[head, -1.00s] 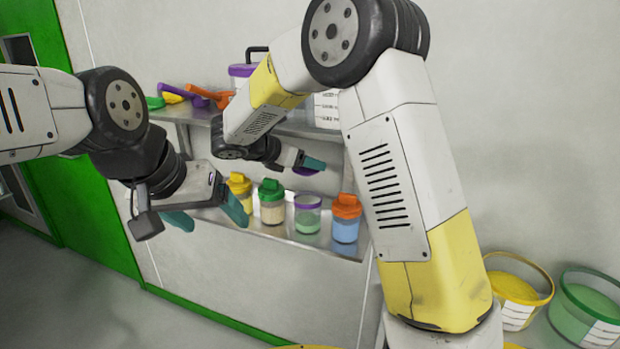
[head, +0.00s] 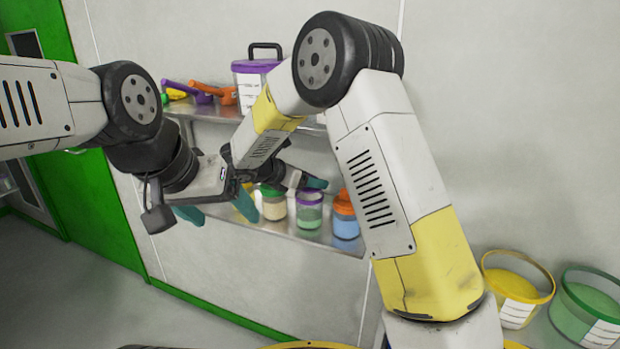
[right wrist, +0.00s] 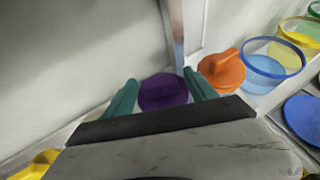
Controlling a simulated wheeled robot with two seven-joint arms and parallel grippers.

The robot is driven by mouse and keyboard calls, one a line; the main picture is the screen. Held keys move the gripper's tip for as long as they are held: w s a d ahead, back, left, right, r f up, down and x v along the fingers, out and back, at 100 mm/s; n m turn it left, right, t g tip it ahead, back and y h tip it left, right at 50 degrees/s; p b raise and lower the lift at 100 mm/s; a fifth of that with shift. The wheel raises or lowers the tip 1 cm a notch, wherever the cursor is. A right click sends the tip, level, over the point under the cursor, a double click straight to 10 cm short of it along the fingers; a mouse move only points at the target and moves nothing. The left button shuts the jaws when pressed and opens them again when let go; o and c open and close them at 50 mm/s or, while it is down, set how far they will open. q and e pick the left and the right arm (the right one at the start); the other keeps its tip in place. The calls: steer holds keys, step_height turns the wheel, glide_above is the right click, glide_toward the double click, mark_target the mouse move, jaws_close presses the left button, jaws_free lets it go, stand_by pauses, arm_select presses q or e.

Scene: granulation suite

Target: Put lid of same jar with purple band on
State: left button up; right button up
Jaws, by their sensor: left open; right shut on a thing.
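The jar with the purple band (head: 309,214) stands on the lower shelf, clear with green contents, between the green-lidded and orange-lidded jars. My right gripper (head: 314,183) is just above it, its teal fingers partly hidden behind the wrist. In the right wrist view my right gripper (right wrist: 163,95) is shut on a purple lid (right wrist: 163,90), which sits between the two teal fingers. The head view hides the lid, and I cannot tell whether it touches the jar. My left gripper (head: 218,208) is open and empty, in front of the shelf's left end.
The green-lidded jar (head: 273,206) and orange-lidded jar (head: 344,215) stand close on either side; a yellow-topped jar is mostly hidden by my left gripper. The upper shelf holds scoops (head: 203,93) and a purple-lidded container (head: 246,82). Yellow (head: 517,290) and green (head: 588,306) tubs stand at right.

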steer(key=shift+f, duration=0.55)
steer(key=o, duration=1.5)
steer(key=shift+c, duration=0.2)
steer(key=shift+r, duration=0.15)
steer(key=v, duration=1.2)
steer(key=shift+r, duration=0.35)
